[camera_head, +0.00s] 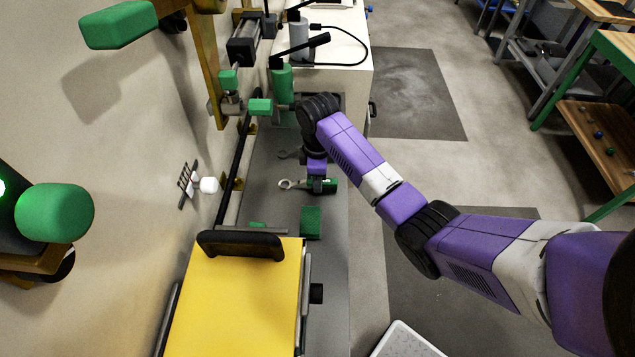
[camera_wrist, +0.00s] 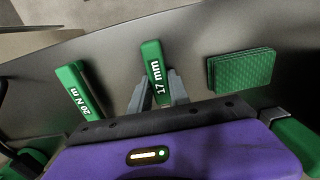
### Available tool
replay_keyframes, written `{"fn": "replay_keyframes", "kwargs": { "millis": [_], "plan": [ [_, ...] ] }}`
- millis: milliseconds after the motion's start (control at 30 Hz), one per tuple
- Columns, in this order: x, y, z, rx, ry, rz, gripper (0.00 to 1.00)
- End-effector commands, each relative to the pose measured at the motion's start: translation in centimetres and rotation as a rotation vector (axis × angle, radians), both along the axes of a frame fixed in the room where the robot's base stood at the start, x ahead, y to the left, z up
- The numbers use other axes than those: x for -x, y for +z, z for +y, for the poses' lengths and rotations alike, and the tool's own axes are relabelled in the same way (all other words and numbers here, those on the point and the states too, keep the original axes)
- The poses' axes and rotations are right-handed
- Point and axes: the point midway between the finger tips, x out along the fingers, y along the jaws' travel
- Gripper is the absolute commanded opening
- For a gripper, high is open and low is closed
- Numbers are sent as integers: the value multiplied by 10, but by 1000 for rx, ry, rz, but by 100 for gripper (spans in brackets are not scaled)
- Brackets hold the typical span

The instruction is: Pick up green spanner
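The green spanner lies on the grey bench top, its handle (camera_wrist: 153,62) marked "17 mm" in the wrist view. In the head view its metal ring end (camera_head: 286,184) points left and its green handle (camera_head: 328,186) lies under my wrist. My gripper (camera_wrist: 159,88) is down at the handle, with one grey finger on each side of it. The fingertips are very close to the handle; I cannot tell whether they touch it. The lower part of the handle is hidden by my gripper body.
A green-handled tool marked "20 N m" (camera_wrist: 78,90) lies left of the spanner in the wrist view. A green textured block (camera_wrist: 241,70) lies to the right. In the head view, a yellow box (camera_head: 235,305) stands nearer, and a green block (camera_head: 311,222) lies beside it.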

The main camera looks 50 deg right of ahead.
Motion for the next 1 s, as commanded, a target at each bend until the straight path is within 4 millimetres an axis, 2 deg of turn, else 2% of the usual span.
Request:
{"fn": "replay_keyframes", "kwargs": {
  "millis": [33, 100, 567, 767, 1000],
  "plan": [
    [0, 0, 0, 0, 0, 0, 9],
    [0, 0, 0, 0, 0, 0, 0],
    [-1, 6, 0, 0, 0, -1, 0],
    [-1, 28, 0, 1, 0, -4, 0],
    [-2, 75, -1, 3, 0, -5, 0]
  ]
}}
